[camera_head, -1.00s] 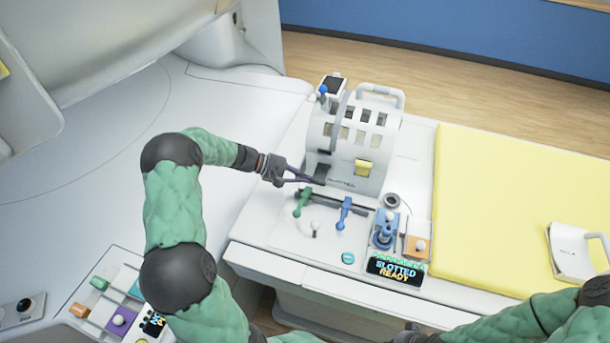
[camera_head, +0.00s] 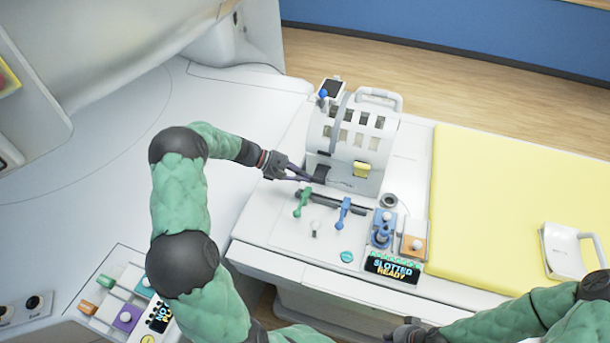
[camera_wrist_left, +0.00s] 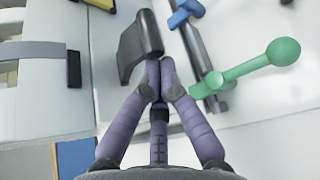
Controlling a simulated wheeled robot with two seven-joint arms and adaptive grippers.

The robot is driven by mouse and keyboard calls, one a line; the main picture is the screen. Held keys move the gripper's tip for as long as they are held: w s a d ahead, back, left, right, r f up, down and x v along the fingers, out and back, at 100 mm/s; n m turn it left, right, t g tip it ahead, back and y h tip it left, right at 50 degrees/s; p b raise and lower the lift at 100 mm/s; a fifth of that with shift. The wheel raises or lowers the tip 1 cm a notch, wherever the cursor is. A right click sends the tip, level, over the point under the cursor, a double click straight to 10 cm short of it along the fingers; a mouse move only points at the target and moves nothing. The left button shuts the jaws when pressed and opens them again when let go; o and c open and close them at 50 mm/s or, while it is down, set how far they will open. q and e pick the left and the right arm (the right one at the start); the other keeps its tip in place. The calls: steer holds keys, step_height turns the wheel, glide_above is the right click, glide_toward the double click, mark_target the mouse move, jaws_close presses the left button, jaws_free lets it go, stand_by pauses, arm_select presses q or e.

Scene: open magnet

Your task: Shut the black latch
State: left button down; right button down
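The black latch (camera_head: 321,173) is on the lower front of the white slotted housing (camera_head: 345,135), left of the yellow latch (camera_head: 361,169). In the left wrist view the black latch (camera_wrist_left: 139,44) stands out from the white face as a curved flap. My left gripper (camera_head: 309,179) is at its lower edge. In the wrist view the left fingertips (camera_wrist_left: 159,72) are together, with nothing visible between them, right against or just in front of the latch; contact is unclear. My right gripper (camera_head: 406,331) is at the bottom edge, partly cut off, its fingers unclear.
A green lever (camera_head: 302,202) and a blue lever (camera_head: 343,212) stand on a dark rail just in front of the housing. A joystick panel (camera_head: 382,230) and a display (camera_head: 392,268) are to the right. A yellow mat (camera_head: 500,210) covers the right side.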

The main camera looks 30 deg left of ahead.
mark_target(317, 175)
arm_select(q)
steer(key=shift+w+r+n+g+h+p, duration=0.2)
steer(key=shift+r+n+g+p, duration=0.5)
steer(key=shift+p, duration=0.8)
steer(key=shift+w+r+n+g+h+p, duration=0.15)
steer(key=shift+r+n+g+p, duration=0.55)
steer(key=shift+p, duration=0.75)
steer(key=shift+w+a+r+n+g+p, duration=0.1)
steer(key=shift+w+r+n+g+p, duration=0.2)
steer(key=shift+n+g+p, duration=0.35)
steer(key=shift+w+a+r+h, duration=0.1)
steer(key=shift+w+r+h, duration=0.05)
steer(key=shift+r+h, duration=0.1)
steer(key=shift+w+a+r+g, duration=0.1)
steer(key=shift+w+r+g, duration=0.15)
steer(key=shift+w+r, duration=0.2)
